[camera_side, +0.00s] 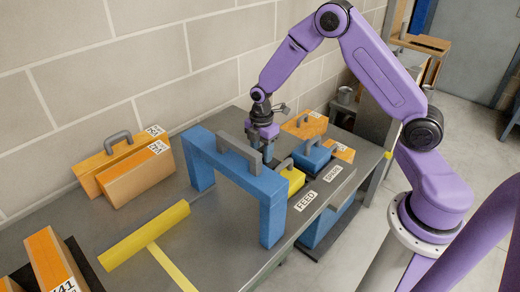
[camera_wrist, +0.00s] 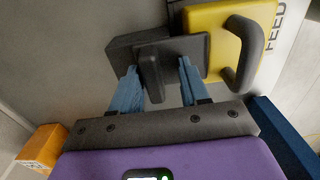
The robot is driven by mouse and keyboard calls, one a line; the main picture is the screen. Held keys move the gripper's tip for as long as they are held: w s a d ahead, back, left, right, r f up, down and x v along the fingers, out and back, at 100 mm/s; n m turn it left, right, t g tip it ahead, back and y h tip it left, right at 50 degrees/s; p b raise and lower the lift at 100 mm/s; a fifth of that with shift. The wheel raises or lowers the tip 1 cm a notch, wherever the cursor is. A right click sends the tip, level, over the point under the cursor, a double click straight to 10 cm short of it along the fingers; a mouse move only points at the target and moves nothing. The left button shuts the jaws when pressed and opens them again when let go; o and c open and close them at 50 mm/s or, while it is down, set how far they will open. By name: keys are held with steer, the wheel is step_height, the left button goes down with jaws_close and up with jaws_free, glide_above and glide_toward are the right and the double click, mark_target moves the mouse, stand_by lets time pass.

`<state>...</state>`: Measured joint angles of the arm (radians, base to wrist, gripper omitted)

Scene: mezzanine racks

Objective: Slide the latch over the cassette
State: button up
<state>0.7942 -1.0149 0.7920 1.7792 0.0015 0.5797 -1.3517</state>
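The yellow cassette (camera_side: 292,181) with a dark grey handle sits by the FEED label, partly hidden by the blue bridge in the side view. In the wrist view the cassette (camera_wrist: 215,22) is at the top right. The latch (camera_wrist: 125,50), a dark grey block and plate with an upright fin, lies at its left; the plate's right end reaches the yellow edge, and I cannot tell whether it overlaps. My gripper (camera_wrist: 160,80) points down with its light blue fingers either side of the fin. A gap shows at the right finger. In the side view my gripper (camera_side: 263,150) is behind the bridge.
The blue bridge (camera_side: 230,172) with a grey handle stands close in front of my gripper. A blue cassette (camera_side: 313,157) by the SPARE label and orange cases (camera_side: 305,124) stand nearby.

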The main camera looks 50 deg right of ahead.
mark_target(261, 150)
steer(key=shift+w, duration=0.1)
steer(key=shift+r, duration=0.3)
step_height(261, 150, up, 17)
stand_by(0.5)
steer(key=shift+f, duration=0.1)
steer(key=s+a+r+m, duration=0.15)
steer(key=s+a, duration=0.25)
steer(key=s, duration=0.7)
steer(key=s+a+m, duration=0.2)
steer(key=s+a, duration=0.3)
steer(key=s, duration=0.7)
steer(key=s+d+f+m, duration=0.1)
steer(key=s+d+m, duration=0.1)
steer(key=s, duration=0.6)
steer(key=shift+s+d+f, duration=0.15)
steer(key=shift+s+d, duration=0.05)
steer(key=shift+d, duration=0.15)
